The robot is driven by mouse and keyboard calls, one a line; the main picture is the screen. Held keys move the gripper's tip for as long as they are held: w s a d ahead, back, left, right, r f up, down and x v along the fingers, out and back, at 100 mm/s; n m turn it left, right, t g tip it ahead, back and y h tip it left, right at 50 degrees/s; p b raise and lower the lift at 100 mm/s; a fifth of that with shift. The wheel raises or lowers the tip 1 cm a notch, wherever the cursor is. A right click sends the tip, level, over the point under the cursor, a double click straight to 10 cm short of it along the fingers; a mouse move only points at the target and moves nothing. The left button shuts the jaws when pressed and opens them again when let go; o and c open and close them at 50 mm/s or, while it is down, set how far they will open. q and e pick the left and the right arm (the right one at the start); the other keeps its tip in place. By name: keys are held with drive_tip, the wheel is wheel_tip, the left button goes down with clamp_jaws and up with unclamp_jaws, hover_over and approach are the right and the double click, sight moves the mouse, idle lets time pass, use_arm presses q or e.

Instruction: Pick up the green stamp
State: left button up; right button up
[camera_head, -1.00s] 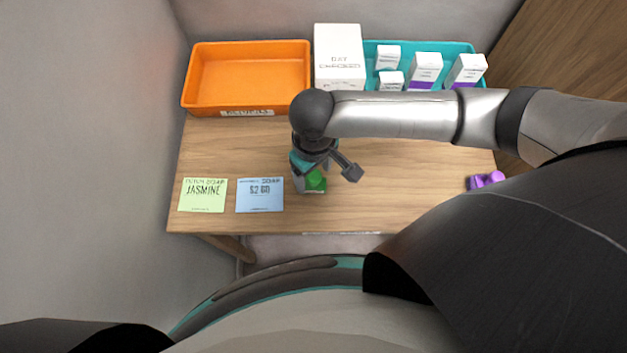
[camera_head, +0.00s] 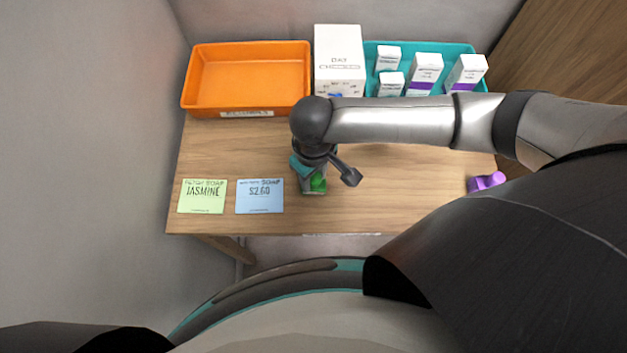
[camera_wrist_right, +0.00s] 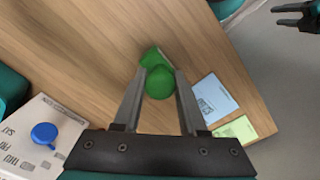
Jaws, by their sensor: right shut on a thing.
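The green stamp (camera_head: 318,183) is near the front middle of the wooden table, under my right gripper (camera_head: 318,176). In the right wrist view the stamp's round green knob (camera_wrist_right: 160,82) sits between the two fingertips of the right gripper (camera_wrist_right: 160,88), which are shut on it. Part of its green base (camera_wrist_right: 152,56) shows beyond the knob. I cannot tell whether the base touches the table. In the head view the gripper and wrist partly cover the stamp. In the right wrist view another gripper's dark fingers (camera_wrist_right: 298,17) show at the top right corner, apart from everything; their opening is unclear.
A green card (camera_head: 202,197) and a blue card (camera_head: 260,196) lie left of the stamp. A purple stamp (camera_head: 486,181) lies at the right. An orange tray (camera_head: 188,98), a white box (camera_head: 340,62) with a blue thing (camera_head: 335,95) and a teal tray (camera_head: 470,47) with small boxes line the back.

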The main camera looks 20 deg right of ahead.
clamp_jaws()
drive_tip(key=shift+r, duration=0.15)
drive_tip(key=shift+r, duration=0.25)
wheel_tip(320, 180, up, 19)
drive_tip(key=p, duration=0.4)
drive_tip(key=shift+r, duration=0.15)
